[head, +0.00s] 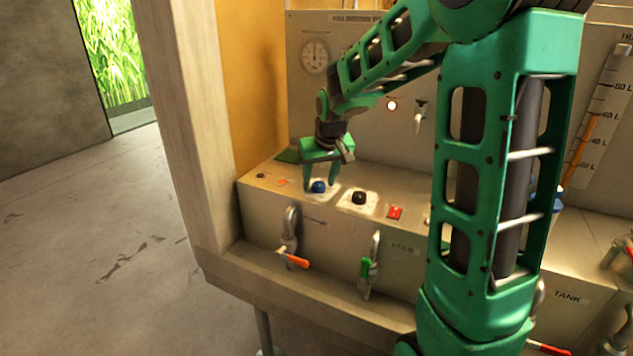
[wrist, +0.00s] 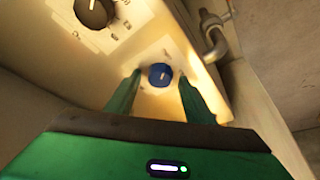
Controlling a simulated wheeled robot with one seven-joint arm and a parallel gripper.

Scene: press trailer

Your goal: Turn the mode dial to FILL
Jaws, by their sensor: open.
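Two dials sit on top of the control panel: a blue dial (head: 319,187) on the left and a black dial (head: 359,198) to its right. Lettering around them is too small to read, so I cannot tell which is the mode dial. My gripper (head: 320,186) is open and points down at the blue dial. In the wrist view my gripper (wrist: 156,80) has one finger on each side of the blue dial (wrist: 160,75); I cannot tell if they touch it. The black dial (wrist: 95,12) is at the upper left there.
A red switch (head: 395,212) is right of the black dial. Below, on the front, are an orange-handled valve (head: 294,261) and a green-handled valve (head: 367,267). A gauge (head: 315,55) is on the back wall. A beige post (head: 190,120) stands left of the panel.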

